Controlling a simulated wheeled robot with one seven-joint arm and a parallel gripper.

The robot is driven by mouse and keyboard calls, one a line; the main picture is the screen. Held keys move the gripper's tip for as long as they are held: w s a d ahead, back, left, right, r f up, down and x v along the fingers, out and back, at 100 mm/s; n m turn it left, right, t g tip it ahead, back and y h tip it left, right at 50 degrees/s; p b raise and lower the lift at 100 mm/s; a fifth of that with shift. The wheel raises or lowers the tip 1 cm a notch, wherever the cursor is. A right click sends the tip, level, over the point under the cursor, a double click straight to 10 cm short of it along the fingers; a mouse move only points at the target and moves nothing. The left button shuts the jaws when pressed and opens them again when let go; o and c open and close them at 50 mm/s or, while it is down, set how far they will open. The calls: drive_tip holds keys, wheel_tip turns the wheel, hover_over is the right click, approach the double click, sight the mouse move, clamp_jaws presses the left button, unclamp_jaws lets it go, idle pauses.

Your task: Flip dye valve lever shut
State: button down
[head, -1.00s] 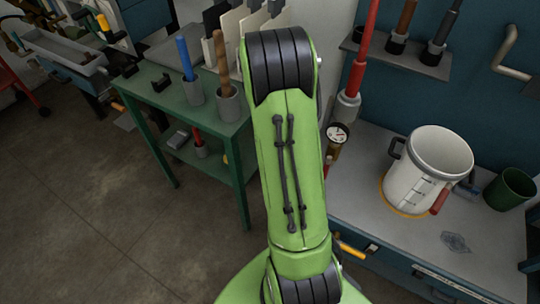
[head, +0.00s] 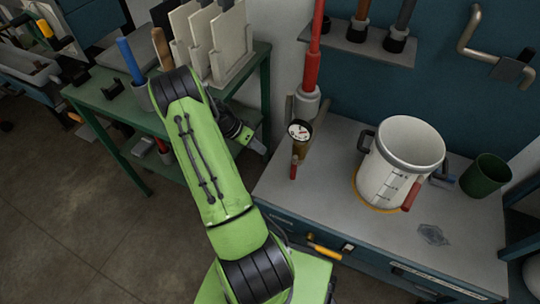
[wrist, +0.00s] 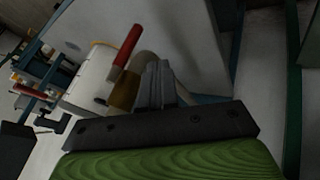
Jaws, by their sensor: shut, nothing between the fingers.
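The dye valve appears to be the brass fitting (head: 298,147) with a round gauge on the counter, below a red-and-grey pipe. Its red lever (head: 294,168) hangs down in the head view. In the wrist view the red lever (wrist: 127,45) and brass body (wrist: 122,93) show just beyond and left of my fingertips. My gripper (head: 260,149) is left of the valve in the head view, apart from it, with its fingers shut and empty. The closed fingers also show in the wrist view (wrist: 156,82). Whether the fingertips touch the lever in the wrist view is unclear.
A white jug (head: 390,165) with a red handle stands right of the valve on the grey counter (head: 335,190). A dark green cup (head: 485,175) is farther right. A green rack table (head: 110,95) with boards and cups stands left, close to my arm.

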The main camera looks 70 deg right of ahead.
sight(294, 168)
drive_tip(key=s+f+b, duration=0.2)
drive_tip(key=s+f, duration=0.5)
drive_tip(key=s, duration=0.1)
drive_tip(key=shift+s+d, duration=0.35)
drive_tip(key=shift+s+f+g+b, duration=0.15)
drive_tip(key=shift+s+g+b, duration=0.3)
drive_tip(key=shift+g+b, duration=0.4)
